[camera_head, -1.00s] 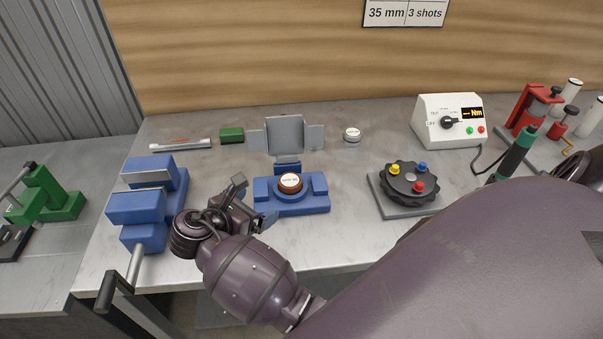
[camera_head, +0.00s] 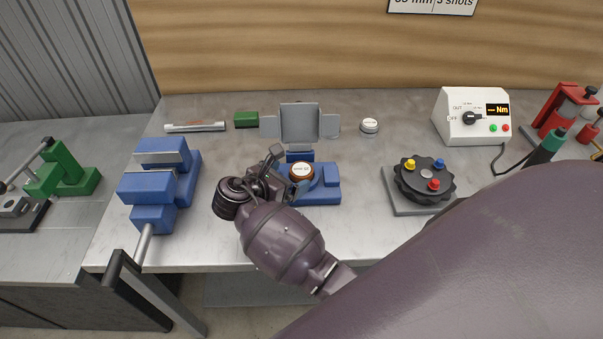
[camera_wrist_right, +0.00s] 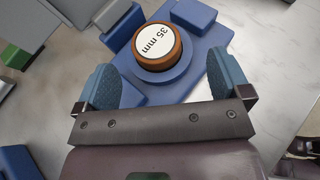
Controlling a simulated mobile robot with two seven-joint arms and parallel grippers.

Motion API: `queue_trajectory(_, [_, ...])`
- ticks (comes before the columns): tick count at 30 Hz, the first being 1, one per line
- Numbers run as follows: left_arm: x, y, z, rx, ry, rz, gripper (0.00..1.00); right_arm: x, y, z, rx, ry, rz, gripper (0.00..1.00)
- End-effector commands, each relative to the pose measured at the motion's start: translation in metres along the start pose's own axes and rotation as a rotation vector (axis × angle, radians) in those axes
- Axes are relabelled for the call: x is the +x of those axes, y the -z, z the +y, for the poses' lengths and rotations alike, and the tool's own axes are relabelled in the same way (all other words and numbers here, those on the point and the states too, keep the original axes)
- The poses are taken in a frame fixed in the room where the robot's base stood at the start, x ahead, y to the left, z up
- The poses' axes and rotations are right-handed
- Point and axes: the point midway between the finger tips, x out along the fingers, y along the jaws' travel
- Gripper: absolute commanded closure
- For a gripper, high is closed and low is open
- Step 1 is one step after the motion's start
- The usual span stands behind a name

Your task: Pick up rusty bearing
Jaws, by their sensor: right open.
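The rusty bearing (camera_head: 301,172) is a brown round piece with a white top. It sits on a blue fixture (camera_head: 325,190) in the middle of the bench. In the right wrist view the bearing (camera_wrist_right: 157,46) has a label reading "35 mm" and rests on a round blue seat of the fixture (camera_wrist_right: 205,58). My right gripper (camera_head: 284,172) is close to the left side of the bearing in the head view. In the wrist view its two blue-padded fingers (camera_wrist_right: 163,84) are spread wide, with the bearing just beyond and between their lines, untouched. My left gripper is not in view.
A blue vise (camera_head: 155,185) stands left. Behind the fixture are a grey plate stand (camera_head: 300,122), a green block (camera_head: 246,119) and a small white-topped piece (camera_head: 370,126). A black knobbed dial (camera_head: 425,178) and a white Nm box (camera_head: 472,116) stand right.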

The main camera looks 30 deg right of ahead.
Motion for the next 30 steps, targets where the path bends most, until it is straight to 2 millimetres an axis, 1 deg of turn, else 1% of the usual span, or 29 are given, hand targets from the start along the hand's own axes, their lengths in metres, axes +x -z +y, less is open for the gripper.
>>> queue_trajectory(6, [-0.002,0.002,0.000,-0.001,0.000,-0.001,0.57,0.027,0.000,0.006,-0.001,0.003,-0.002,0.05])
queue_trajectory(10, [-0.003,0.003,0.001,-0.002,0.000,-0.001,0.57,0.043,0.000,0.006,-0.001,0.003,-0.001,0.05])
queue_trajectory(13, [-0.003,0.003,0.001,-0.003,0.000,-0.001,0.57,0.047,0.000,0.006,0.000,0.001,-0.001,0.05])
queue_trajectory(18, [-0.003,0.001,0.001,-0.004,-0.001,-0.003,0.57,0.047,0.000,0.006,0.001,0.001,0.000,0.05])
queue_trajectory(20, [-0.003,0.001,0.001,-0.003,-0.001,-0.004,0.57,0.047,0.000,0.006,0.001,0.001,0.000,0.12])
queue_trajectory(30, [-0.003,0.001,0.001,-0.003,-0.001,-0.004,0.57,0.047,0.000,0.006,0.001,0.001,0.000,0.64])
